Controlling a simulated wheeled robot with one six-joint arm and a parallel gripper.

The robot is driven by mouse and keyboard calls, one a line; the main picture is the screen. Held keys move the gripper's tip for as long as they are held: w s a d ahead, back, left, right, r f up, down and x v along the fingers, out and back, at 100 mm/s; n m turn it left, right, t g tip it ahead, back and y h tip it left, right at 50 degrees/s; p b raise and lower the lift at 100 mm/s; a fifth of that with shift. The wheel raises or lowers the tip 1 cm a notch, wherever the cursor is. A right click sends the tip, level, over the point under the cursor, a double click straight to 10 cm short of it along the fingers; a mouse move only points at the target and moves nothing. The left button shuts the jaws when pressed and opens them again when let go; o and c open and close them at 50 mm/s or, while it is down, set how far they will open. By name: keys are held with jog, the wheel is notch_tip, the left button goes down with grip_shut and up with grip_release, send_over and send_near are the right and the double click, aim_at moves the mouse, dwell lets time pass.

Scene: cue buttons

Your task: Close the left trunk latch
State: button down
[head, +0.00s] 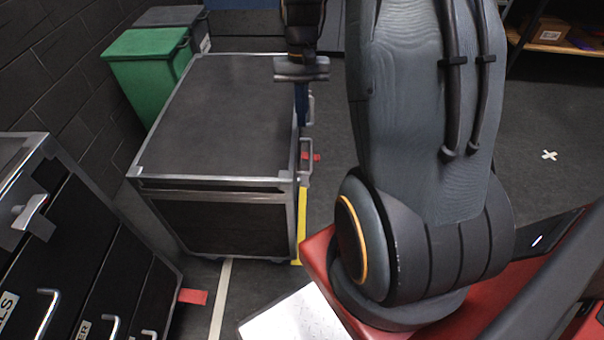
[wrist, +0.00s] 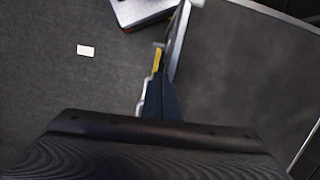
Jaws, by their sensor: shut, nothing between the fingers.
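The black trunk (head: 235,105) with metal edges stands left of centre in the head view, lid down. Two metal latches sit on its right side: a nearer one (head: 305,165) and a farther one (head: 310,108). Both seem to stand out from the side; their exact state is too small to tell. My gripper (head: 301,120) points down at that side, close to the farther latch, with its blue fingers together and empty. In the wrist view the fingers (wrist: 158,85) are beside the trunk's metal edge, with the lid (wrist: 250,80) to the right. I cannot tell whether they touch a latch.
A green bin (head: 145,65) stands behind the trunk at the left. A black drawer cabinet (head: 75,240) is at the near left. Open floor (head: 540,110) lies to the right.

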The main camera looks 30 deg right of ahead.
notch_tip(320, 180, down, 5)
jog(key=w+d+b, duration=0.1)
jog(key=d+b, duration=0.1)
jog(key=b, duration=0.1)
send_near(303, 180)
jog(key=w+d+f, duration=0.3)
jog(key=w+f, duration=0.1)
jog(key=f, duration=0.1)
jog(key=shift+s+a+f+m+g, duration=0.2)
jog(key=shift+s+a, duration=0.25)
jog(key=shift+s, duration=0.4)
jog(key=shift+s+a+f+m+g, duration=0.1)
jog(key=shift+s+a+f+m, duration=0.1)
jog(key=shift+s+a, duration=0.45)
jog(key=shift+s+d+r, duration=0.1)
jog(key=shift+s+d, duration=0.15)
